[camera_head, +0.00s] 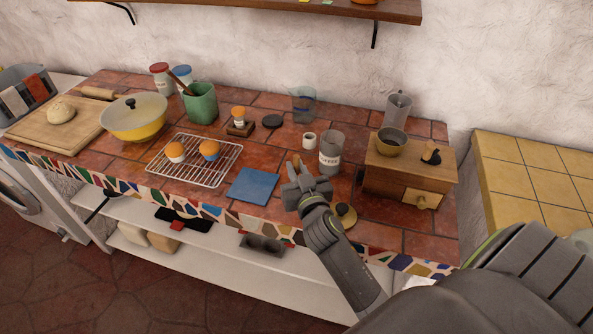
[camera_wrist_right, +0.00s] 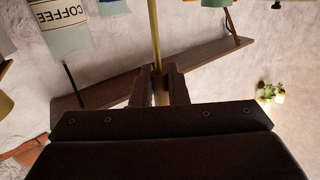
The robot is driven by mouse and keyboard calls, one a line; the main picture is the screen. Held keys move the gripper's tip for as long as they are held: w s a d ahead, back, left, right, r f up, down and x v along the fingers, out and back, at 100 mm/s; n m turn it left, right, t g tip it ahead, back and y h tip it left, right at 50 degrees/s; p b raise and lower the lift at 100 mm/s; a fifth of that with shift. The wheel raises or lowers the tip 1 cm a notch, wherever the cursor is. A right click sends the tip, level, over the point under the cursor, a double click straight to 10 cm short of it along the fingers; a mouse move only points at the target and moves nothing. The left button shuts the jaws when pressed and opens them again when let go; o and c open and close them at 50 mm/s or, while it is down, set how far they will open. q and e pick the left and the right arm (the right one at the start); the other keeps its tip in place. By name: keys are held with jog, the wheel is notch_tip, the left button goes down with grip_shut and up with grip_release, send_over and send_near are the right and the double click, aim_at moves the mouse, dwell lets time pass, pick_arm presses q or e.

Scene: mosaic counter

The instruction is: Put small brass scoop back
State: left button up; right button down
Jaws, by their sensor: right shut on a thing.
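My right gripper (camera_head: 305,182) is above the front of the counter, left of the coffee canister (camera_head: 331,152) and apart from it. In the right wrist view my right gripper (camera_wrist_right: 159,80) is shut on a thin brass rod, the handle of the small brass scoop (camera_wrist_right: 154,35). The scoop's bowl end cannot be made out. The canister is a grey cylinder marked COFFEE, upright on the tiles; it also shows upside down in the wrist view (camera_wrist_right: 60,22). A brass-coloured lid with a dark knob (camera_head: 344,216) lies on the counter, partly behind my right arm. My left gripper is not in view.
A wooden box with a drawer (camera_head: 408,178) and a bowl on top (camera_head: 391,143) stands right of the canister. A small white cup (camera_head: 309,140) stands close to its left. A blue cloth (camera_head: 253,186) and a wire rack (camera_head: 195,161) lie further left.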

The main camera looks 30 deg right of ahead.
jog(key=shift+f, duration=0.2)
jog(key=c, duration=1.5)
grip_release()
jog(key=shift+r, duration=0.1)
jog(key=shift+o, duration=0.5)
